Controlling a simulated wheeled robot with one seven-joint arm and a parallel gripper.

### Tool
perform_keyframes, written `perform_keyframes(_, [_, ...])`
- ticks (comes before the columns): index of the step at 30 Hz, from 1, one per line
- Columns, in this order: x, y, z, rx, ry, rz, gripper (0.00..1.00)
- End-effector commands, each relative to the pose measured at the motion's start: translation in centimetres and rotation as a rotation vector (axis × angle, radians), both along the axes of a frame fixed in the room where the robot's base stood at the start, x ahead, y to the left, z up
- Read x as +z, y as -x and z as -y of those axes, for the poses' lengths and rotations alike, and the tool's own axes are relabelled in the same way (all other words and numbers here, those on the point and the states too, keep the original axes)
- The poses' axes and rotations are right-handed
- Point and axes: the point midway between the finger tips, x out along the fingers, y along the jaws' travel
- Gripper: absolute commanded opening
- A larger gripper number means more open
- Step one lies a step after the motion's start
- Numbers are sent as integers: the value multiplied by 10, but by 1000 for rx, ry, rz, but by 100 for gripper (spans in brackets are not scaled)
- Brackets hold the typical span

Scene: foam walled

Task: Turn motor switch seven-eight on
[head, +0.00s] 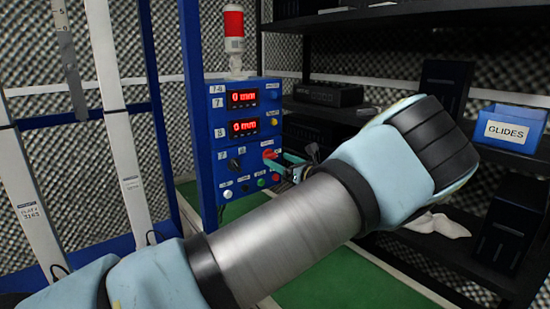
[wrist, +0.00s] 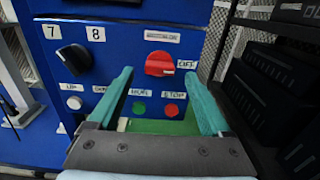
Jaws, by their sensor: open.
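The blue control box (head: 245,135) stands left of centre in the head view, with labels 7-8, 7 and 8. Its red rotary switch (wrist: 159,64) is at the upper middle of the wrist view, its handle lying roughly level, with an OFF label (wrist: 187,64) at its right. The label above it is too blurred to read. It also shows in the head view (head: 269,154). My gripper (wrist: 158,74) is open and empty, teal fingertips left and right of the switch in the picture; I cannot tell whether they touch it. In the head view my gripper (head: 284,164) is partly hidden by my arm.
A black knob (wrist: 75,58) sits left of the switch under labels 7 and 8. A green button (wrist: 139,108) and a red button (wrist: 171,110) sit below the switch. A black shelf (head: 365,22) with a blue GLIDES bin (head: 512,122) stands at the right.

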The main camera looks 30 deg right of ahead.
Motion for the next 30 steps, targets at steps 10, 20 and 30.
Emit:
perform_keyframes(10, [0,-29,-5,-1,0,0,82])
perform_keyframes(20, [0,-29,-5,-1,0,0,72])
perform_keyframes(30, [0,-29,-6,-1,0,-1,34])
